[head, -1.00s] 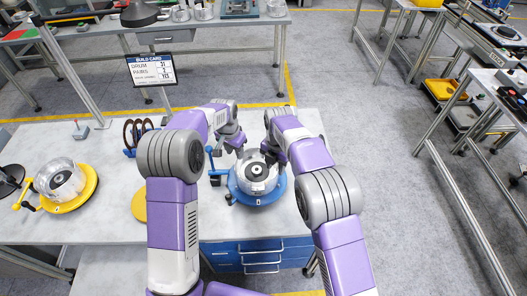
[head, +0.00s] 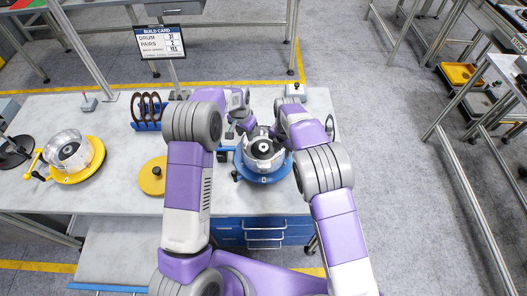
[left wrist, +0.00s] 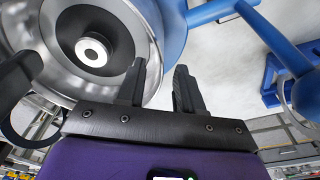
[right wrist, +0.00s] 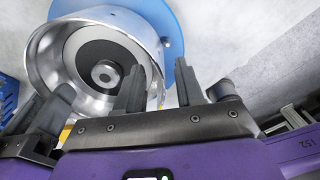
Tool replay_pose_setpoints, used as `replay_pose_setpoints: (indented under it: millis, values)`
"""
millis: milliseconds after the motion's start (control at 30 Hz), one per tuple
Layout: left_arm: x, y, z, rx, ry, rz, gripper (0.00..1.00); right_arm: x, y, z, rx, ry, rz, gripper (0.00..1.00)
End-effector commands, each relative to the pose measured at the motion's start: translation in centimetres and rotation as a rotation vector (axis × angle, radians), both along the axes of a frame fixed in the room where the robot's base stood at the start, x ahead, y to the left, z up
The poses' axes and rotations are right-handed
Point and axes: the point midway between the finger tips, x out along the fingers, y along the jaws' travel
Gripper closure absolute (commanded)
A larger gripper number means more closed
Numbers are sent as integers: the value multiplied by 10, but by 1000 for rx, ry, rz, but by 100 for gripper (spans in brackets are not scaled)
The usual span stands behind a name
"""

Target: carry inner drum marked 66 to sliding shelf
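A silver open-topped drum (head: 264,161) with a dark hub sits on a blue round stand (head: 262,178); its number is not readable. My left gripper (head: 243,129) is at the drum's far left side. In the left wrist view its fingers (left wrist: 160,85) stand apart, one on each side of the drum's rim (left wrist: 150,30). My right gripper (head: 284,143) is at the drum's right side. In the right wrist view its fingers (right wrist: 160,85) also stand apart around the rim (right wrist: 42,75). A pale shelf with a blue front edge (head: 115,255) is low at the left.
On the white bench (head: 60,105), a yellow stand (head: 80,172) holds another clear-silver drum (head: 68,150). A yellow disc (head: 153,176) and a blue rack of dark rings (head: 150,112) are left of my arms. A build card (head: 162,41) stands behind. Blue drawers (head: 262,232) are below.

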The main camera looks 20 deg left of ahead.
Motion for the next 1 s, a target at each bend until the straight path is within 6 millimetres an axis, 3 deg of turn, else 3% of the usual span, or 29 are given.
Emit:
replay_pose_setpoints:
  millis: [167, 467, 700, 1000]
  values:
    - [2, 0, -13, 0, -1, 1, 64, 0, 0, -13, 0, -1, 0, 63]
    - [2, -1, -14, 0, -1, 0, 64, 0, 0, -14, 1, -1, 0, 63]
    - [2, -1, -14, 0, -1, 0, 100, 0, 0, -14, 1, -1, 0, 100]
    - [2, 0, -14, 1, -1, 0, 100, 0, 0, -14, 1, -1, -2, 100]
